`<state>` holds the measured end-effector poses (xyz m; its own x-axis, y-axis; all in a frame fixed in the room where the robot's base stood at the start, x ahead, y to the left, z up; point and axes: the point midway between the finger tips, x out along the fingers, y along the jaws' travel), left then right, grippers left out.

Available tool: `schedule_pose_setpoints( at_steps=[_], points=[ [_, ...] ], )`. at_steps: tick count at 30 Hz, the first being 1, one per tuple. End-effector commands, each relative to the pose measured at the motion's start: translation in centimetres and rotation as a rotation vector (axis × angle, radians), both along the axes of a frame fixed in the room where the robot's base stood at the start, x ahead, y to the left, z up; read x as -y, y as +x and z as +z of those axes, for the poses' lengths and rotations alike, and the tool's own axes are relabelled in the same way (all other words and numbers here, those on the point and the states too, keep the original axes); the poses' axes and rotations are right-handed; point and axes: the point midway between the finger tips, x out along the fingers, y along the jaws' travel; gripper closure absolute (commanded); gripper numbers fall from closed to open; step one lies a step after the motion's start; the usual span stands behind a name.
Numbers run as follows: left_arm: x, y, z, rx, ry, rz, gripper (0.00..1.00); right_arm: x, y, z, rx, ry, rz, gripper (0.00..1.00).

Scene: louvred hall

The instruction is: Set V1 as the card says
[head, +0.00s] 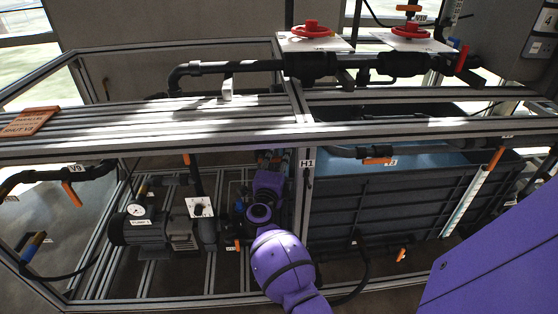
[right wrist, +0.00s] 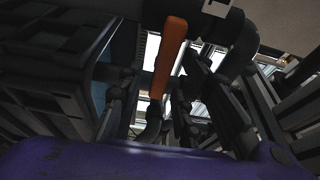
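The card appears to be the orange-brown plate (head: 28,122) on the left of the upper rail; its text is too small to read. I cannot make out a V1 label. My right arm reaches into the frame beside the H1 post. My right gripper (head: 270,158) is partly hidden there, below the upper rail. In the right wrist view, an orange valve handle (right wrist: 168,55) stands nearly upright in front of the gripper (right wrist: 150,105). The dark fingers look apart, with the handle seemingly between them; contact cannot be told. My left gripper is out of view.
A pump (head: 155,230) with a gauge stands left of my arm. A dark tank (head: 400,200) fills the right side. Metal rails and the H1 post (head: 305,200) hem in my arm. Two red handwheels (head: 310,28) (head: 411,31) sit on top. Other orange levers include V9's (head: 72,194).

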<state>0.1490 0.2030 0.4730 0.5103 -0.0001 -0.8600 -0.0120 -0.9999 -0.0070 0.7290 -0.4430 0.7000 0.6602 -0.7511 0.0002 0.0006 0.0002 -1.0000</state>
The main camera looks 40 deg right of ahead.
Motion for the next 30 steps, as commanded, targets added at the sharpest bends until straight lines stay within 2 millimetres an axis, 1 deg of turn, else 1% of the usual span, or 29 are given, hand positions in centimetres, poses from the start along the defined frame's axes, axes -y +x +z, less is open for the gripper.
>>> schedule_pose_setpoints(
  at_steps=[6,25,30],
  points=[
    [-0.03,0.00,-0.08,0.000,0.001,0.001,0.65,0.60,0.48,-0.05,-0.001,0.001,-0.001,0.67],
    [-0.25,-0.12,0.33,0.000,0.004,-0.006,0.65,0.59,0.48,-0.03,-0.001,0.001,0.000,0.67],
    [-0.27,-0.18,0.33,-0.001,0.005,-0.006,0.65,0.59,0.48,-0.04,-0.001,0.000,0.000,0.90]
  ],
)
